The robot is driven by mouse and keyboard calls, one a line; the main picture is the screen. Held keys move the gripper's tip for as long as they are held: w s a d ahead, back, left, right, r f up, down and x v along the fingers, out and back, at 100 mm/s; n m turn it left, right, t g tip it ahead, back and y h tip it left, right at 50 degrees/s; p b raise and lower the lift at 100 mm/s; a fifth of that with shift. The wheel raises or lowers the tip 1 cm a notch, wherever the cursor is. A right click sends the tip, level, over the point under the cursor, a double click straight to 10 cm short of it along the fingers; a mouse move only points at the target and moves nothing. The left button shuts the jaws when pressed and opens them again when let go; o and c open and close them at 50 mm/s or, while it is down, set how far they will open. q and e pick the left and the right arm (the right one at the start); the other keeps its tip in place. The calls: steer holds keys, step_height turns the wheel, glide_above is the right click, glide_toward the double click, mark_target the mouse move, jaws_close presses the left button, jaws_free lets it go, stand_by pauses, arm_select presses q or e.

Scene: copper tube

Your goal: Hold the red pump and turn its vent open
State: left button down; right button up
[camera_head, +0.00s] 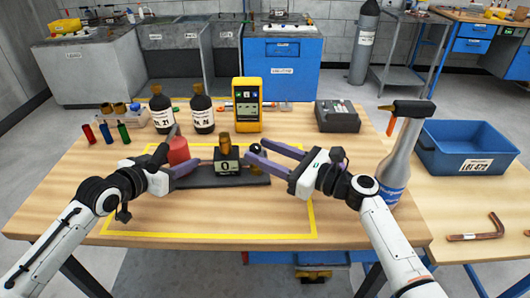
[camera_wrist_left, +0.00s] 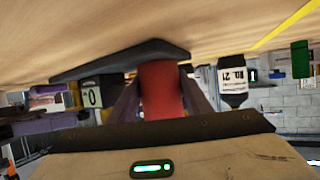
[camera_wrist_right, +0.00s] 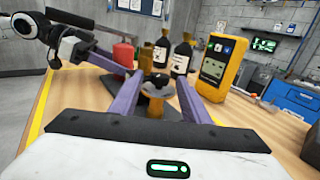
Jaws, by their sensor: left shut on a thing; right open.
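The red pump (camera_head: 178,150) stands at the left end of a dark base plate (camera_head: 225,182) on the wooden table. My left gripper (camera_head: 187,168) is shut around the red pump body, which shows between its fingers in the left wrist view (camera_wrist_left: 160,90). A block marked 0 (camera_head: 227,163) with a brass top sits mid-plate. A brass part with a dark knob (camera_head: 254,163) is at the plate's right end; in the right wrist view the dark knob (camera_wrist_right: 157,84) lies between the fingers. My right gripper (camera_head: 258,154) is open around the knob; contact is unclear.
Two dark bottles (camera_head: 202,114) and a yellow meter (camera_head: 247,105) stand behind the plate. A grey device (camera_head: 337,116) is at the back right. A spray bottle (camera_head: 398,155) stands close to my right arm. A blue bin (camera_head: 467,150) is further right. The front table area is clear.

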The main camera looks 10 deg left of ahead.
steer(key=v, duration=0.7)
steer(key=shift+d, duration=0.25)
